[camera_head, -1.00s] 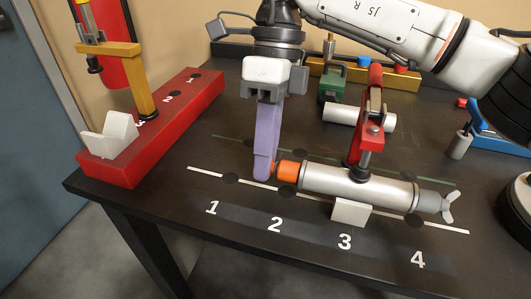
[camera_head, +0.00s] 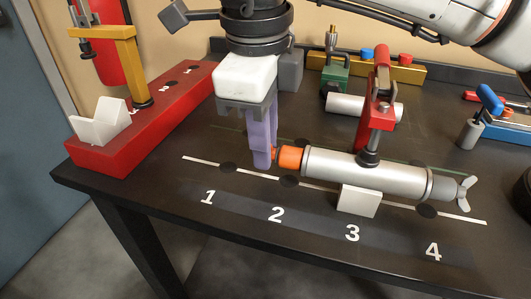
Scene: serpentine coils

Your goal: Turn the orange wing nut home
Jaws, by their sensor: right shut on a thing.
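A silver cylinder (camera_head: 365,172) lies level across the table, with an orange end cap (camera_head: 290,158) on its left end. A small part of the orange wing nut (camera_head: 275,153) shows just left of that cap. My right gripper (camera_head: 263,160), with purple fingers pointing down, is shut on the wing nut, and the fingers hide most of it. How far the nut is turned cannot be told. My left gripper is not in view.
A red clamp (camera_head: 380,95) presses on the cylinder from above, and a white block (camera_head: 358,201) supports it. A grey wing piece (camera_head: 464,194) is at its right end. A red stand (camera_head: 150,125) is at left. The front table strip is clear.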

